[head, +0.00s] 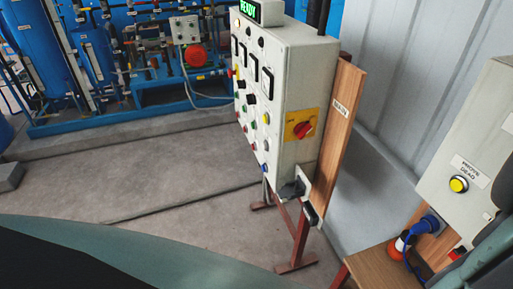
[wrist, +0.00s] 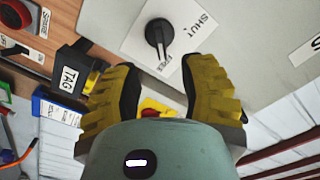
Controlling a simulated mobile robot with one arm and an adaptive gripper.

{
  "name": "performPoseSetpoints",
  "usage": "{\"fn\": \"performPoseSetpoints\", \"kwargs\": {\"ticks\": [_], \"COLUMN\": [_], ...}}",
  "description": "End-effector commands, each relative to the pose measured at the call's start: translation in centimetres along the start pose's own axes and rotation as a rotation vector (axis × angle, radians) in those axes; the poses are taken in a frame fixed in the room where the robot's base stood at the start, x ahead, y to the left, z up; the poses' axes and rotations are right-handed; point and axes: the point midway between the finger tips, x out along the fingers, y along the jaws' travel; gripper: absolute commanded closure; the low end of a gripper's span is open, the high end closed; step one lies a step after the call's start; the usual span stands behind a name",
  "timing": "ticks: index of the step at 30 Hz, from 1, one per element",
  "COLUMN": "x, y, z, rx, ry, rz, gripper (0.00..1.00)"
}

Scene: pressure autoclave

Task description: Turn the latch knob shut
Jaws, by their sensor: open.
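The latch knob (wrist: 156,32) is a black round knob with a bar pointer. It sits on a white square plate (wrist: 130,45) marked SHUT at the right and FREE below. Its pointer is toward the FREE word. My gripper (wrist: 162,76) shows in the wrist view with two yellow ribbed fingers spread apart and nothing held between them. The knob lies just beyond the fingertips, about midway between them, and appears apart from them. In the head view I cannot make out the knob or the gripper.
Left in the wrist view, a black box with a TAG label (wrist: 70,82) and a blue bin (wrist: 57,112) are near the left finger. The head view shows a control cabinet (head: 308,75) with a red switch, a grey box with a yellow button (head: 458,184), and bare floor (head: 150,180).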

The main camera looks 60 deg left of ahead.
Motion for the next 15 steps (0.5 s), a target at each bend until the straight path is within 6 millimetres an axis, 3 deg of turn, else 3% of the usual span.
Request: {"fn": "performPoseSetpoints", "kwargs": {"ticks": [9, 15], "x": [5.2, 6.8], "y": [-0.3, -0.1], "z": [0.2, 0.2], "rx": [0.000, -0.001], "ry": [-0.002, -0.004], "rz": [-0.007, -0.002], "gripper": [0.59, 0.59]}}
